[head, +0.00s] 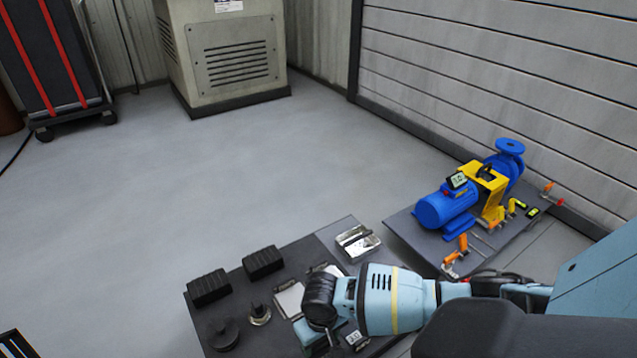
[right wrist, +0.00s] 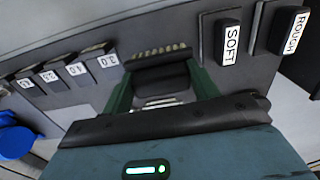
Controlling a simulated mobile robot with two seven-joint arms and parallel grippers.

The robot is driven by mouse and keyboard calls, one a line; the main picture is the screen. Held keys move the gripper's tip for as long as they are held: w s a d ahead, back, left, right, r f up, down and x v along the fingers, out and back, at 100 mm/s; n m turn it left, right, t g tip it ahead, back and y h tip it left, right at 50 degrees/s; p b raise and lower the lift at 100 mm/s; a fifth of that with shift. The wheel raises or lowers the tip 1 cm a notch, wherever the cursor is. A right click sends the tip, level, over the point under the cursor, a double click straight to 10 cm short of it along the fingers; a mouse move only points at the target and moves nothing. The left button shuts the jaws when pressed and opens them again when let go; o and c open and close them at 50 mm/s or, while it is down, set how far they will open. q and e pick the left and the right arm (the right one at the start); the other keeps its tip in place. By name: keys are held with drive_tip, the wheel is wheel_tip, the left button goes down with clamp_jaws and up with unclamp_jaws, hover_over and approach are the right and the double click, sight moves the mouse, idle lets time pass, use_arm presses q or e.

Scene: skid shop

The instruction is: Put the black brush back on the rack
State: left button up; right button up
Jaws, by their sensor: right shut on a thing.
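My right gripper (right wrist: 163,82) shows from behind in the right wrist view, with a green finger on each side. It is shut on the black brush (right wrist: 160,58), a dark block with a row of pale bristles along its far edge. A dark panel (right wrist: 90,30) lies beyond the gripper; I cannot tell whether it is the rack. In the head view my right gripper (head: 320,335) points down over the dark bench (head: 250,302); its fingertips and the brush are mostly hidden there. My left gripper is not in view.
Black blocks labelled SOFT (right wrist: 228,42) and ROUGH (right wrist: 290,30) stand right of the gripper; several numbered blocks (right wrist: 75,70) stand left. Two ribbed black blocks (head: 208,287) (head: 263,262) and a metal tray (head: 357,243) lie on the bench. A blue pump (head: 445,207) stands behind right.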

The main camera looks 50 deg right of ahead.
sight(321, 351)
drive_tip(key=shift+f, duration=0.25)
drive_tip(key=shift+f, duration=0.2)
wheel_tip(321, 351, down, 5)
drive_tip(key=b, duration=0.2)
drive_tip(key=shift+r+b, duration=0.2)
drive_tip(key=shift+b, duration=0.2)
drive_tip(key=shift+r, duration=0.1)
drive_tip(key=shift+f, duration=0.2)
drive_tip(key=o, duration=0.9)
